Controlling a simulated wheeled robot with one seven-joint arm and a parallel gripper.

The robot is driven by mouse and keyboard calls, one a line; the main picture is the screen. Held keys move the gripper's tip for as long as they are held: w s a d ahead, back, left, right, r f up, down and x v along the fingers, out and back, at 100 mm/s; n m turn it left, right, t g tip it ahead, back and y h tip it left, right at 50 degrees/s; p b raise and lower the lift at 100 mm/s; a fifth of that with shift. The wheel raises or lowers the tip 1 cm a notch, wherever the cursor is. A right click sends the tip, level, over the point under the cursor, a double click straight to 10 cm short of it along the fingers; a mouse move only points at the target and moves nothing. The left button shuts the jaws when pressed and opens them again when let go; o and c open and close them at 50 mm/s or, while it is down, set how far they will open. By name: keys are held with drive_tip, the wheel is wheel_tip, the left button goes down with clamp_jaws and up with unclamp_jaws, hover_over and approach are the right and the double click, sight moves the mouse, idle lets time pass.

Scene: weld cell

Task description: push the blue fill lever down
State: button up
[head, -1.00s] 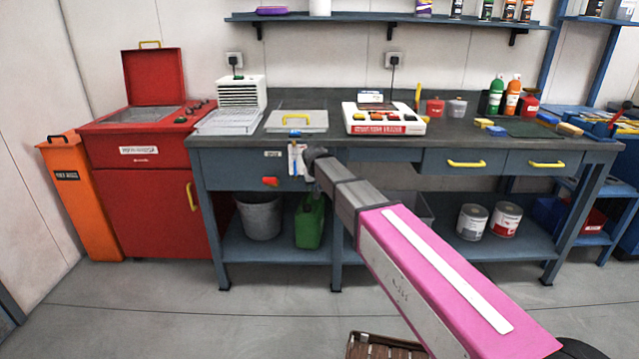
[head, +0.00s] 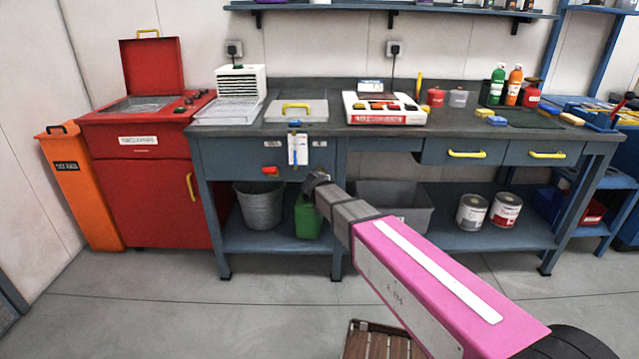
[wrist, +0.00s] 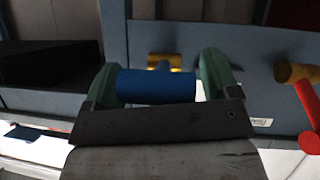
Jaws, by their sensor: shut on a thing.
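The blue fill lever's handle (wrist: 156,87) is a horizontal blue cylinder in the wrist view. My gripper (wrist: 158,80) is shut on it, with one green finger at each end. A brass fitting (wrist: 163,62) shows behind the handle. In the head view the end of my arm is low in front of the bench, and my fingers cannot be made out there. A small blue piece (head: 294,124) shows above a white card (head: 297,150) on the bench front; I cannot tell whether it belongs to the lever.
A red lever (wrist: 308,130) with a brass fitting is close beside my gripper; its red part also shows in the head view (head: 270,170). The blue-grey workbench (head: 226,160) is ahead. A bucket (head: 260,208) and green canister (head: 307,222) are on its lower shelf.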

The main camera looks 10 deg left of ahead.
drive_tip(key=shift+w+d+f, duration=0.1)
drive_tip(key=shift+w+f, duration=0.1)
drive_tip(key=shift+f, duration=0.55)
drive_tip(key=shift+w+d+f, duration=0.1)
drive_tip(key=shift+w+f, duration=0.05)
drive_tip(key=shift+f, duration=0.55)
drive_tip(key=shift+w, duration=0.15)
idle(0.3)
drive_tip(key=o, duration=1.1)
drive_tip(key=shift+o, duration=0.2)
drive_tip(key=a+v, duration=0.1)
drive_tip(key=v, duration=0.9)
drive_tip(key=shift+s+d+r, duration=0.3)
drive_tip(key=shift+d+r, duration=0.05)
drive_tip(key=shift+d, duration=0.05)
drive_tip(key=shift+c, duration=0.3)
